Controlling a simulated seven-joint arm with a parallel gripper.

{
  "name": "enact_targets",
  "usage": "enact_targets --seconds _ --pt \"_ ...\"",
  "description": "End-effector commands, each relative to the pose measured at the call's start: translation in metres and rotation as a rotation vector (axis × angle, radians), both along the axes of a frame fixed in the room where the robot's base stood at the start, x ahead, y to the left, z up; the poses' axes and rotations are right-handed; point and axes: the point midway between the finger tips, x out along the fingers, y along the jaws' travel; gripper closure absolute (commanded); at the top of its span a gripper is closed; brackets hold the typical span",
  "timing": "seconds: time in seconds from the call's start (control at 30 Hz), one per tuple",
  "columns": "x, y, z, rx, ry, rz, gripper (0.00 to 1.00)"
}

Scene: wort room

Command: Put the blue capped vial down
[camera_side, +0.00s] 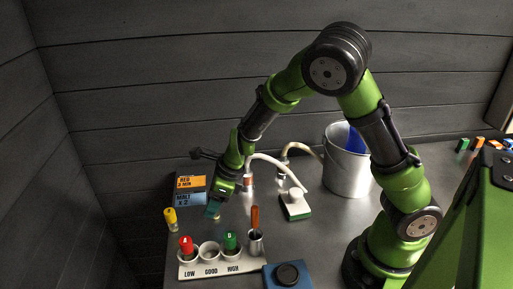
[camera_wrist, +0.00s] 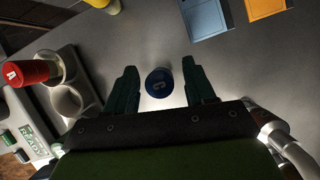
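The blue capped vial (camera_wrist: 159,83) shows from above in the wrist view, its round cap marked with a pale letter. My gripper (camera_wrist: 160,78) is open, with one dark green finger on each side of the vial and a visible gap at each side. In the side view my gripper (camera_side: 213,212) is low over the table's left part, behind the rack; I cannot make out the blue vial there. The white rack (camera_side: 222,268) reads LOW, GOOD, HIGH. A red capped vial (camera_side: 186,244) is in LOW, a green capped vial (camera_side: 231,241) in HIGH, and GOOD is empty.
A yellow capped vial (camera_side: 170,220) stands left of my gripper. Orange (camera_side: 191,182) and blue (camera_side: 190,198) cards lie behind. A metal cup (camera_side: 256,243) with an orange-handled tool, a blue box (camera_side: 287,275), a hosed green-and-white device (camera_side: 295,206) and a bucket (camera_side: 347,175) stand to the right.

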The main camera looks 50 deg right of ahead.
Motion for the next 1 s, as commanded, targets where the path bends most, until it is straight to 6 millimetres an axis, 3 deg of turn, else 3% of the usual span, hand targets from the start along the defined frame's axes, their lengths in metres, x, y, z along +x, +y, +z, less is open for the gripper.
enact_targets --seconds 0.27,0.7,1.0 --pt "-0.001 -0.001 0.009 0.002 -0.003 0.000 0.46" --pt "-0.030 -0.019 0.085 0.005 -0.005 0.003 0.46" --pt "-0.040 -0.026 0.111 0.002 -0.001 0.002 0.46"
